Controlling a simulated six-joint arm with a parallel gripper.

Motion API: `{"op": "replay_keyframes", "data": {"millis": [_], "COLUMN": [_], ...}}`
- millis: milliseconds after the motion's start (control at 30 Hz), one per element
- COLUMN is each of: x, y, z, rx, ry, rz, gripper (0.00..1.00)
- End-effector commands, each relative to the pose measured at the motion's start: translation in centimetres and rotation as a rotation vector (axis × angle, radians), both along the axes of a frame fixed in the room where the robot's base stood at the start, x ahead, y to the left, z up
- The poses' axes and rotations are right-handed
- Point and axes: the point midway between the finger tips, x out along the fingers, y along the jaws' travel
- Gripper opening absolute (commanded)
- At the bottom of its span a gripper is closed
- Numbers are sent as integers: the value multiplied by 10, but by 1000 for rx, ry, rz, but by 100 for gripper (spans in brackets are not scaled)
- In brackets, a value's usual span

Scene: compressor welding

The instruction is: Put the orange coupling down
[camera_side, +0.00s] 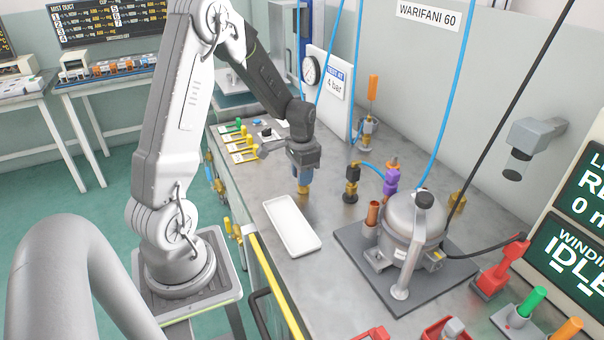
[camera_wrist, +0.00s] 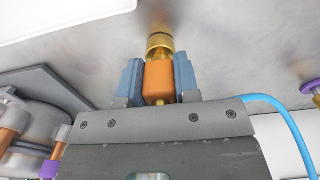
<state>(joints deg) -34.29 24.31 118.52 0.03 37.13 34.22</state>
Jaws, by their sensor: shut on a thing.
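My gripper (camera_side: 303,180) points straight down over the grey bench, just behind the white tray. In the wrist view its two blue fingers (camera_wrist: 158,80) are shut on the orange coupling (camera_wrist: 158,84), one on each side. The coupling has an orange body and a brass end (camera_wrist: 159,44) that sticks out past the fingertips. In the side view the fingers hide most of it, and only its lower end (camera_side: 303,189) shows. That end is at or close to the bench top; I cannot tell whether it touches.
The empty white tray (camera_side: 290,226) lies in front of my gripper. Yellow-handled parts (camera_side: 243,155) lie behind left.

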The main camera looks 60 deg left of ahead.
Motion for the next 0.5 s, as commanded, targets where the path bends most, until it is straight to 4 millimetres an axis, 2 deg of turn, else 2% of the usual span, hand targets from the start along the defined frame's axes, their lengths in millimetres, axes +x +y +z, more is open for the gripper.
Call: {"op": "replay_keyframes", "data": {"millis": [67, 100, 333, 500], "x": [0, 0, 0, 0], "y": [0, 0, 0, 0], "z": [-3, -3, -2, -2], "rx": [-1, -1, -1, -1], "ry": [2, 1, 1, 1], "rz": [0, 0, 0, 0], "gripper": [0, 32, 54, 55]}}
